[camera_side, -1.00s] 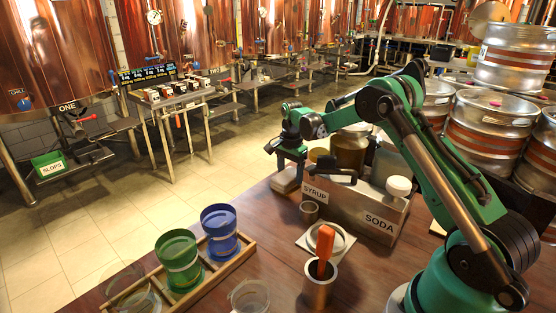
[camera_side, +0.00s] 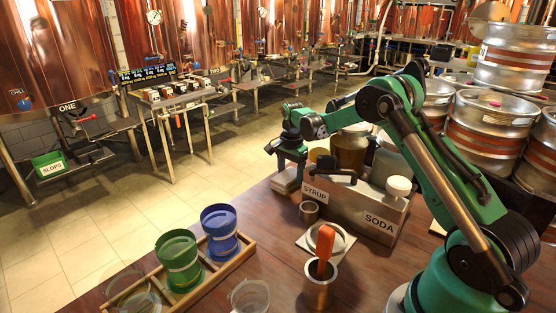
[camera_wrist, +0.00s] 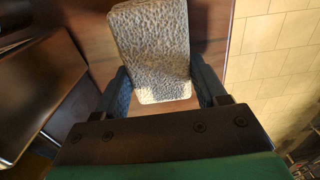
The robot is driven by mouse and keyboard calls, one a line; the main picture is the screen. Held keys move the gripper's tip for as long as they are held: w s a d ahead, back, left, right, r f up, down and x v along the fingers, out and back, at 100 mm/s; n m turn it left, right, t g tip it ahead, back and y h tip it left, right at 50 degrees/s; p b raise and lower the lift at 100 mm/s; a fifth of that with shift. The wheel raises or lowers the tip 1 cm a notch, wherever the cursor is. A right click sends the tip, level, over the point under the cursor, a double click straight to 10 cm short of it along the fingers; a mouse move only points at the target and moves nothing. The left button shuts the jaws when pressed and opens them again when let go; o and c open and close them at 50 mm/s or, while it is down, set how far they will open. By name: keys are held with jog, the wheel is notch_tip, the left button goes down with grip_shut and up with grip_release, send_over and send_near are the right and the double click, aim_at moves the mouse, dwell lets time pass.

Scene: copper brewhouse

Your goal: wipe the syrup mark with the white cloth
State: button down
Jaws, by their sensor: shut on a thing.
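My gripper (camera_side: 289,172) points down at the far edge of the wooden table, left of the syrup and soda box. In the wrist view my gripper (camera_wrist: 165,92) has one finger on each side of the white cloth (camera_wrist: 152,45), a thick, textured, folded pad. The cloth also shows pale beside the box in the side view (camera_side: 284,182). Whether it touches the table is hard to tell.
The syrup and soda box (camera_side: 355,205) with its jars stands close right of my gripper. Nearer are a metal beaker with an orange-handled tool (camera_side: 319,288) and a wooden rack (camera_side: 222,268) with green and blue cups.

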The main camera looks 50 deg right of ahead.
jog(key=shift+w, duration=1.1)
jog(key=shift+s+r, duration=0.15)
jog(key=shift+s, duration=1.1)
jog(key=shift+r, duration=0.9)
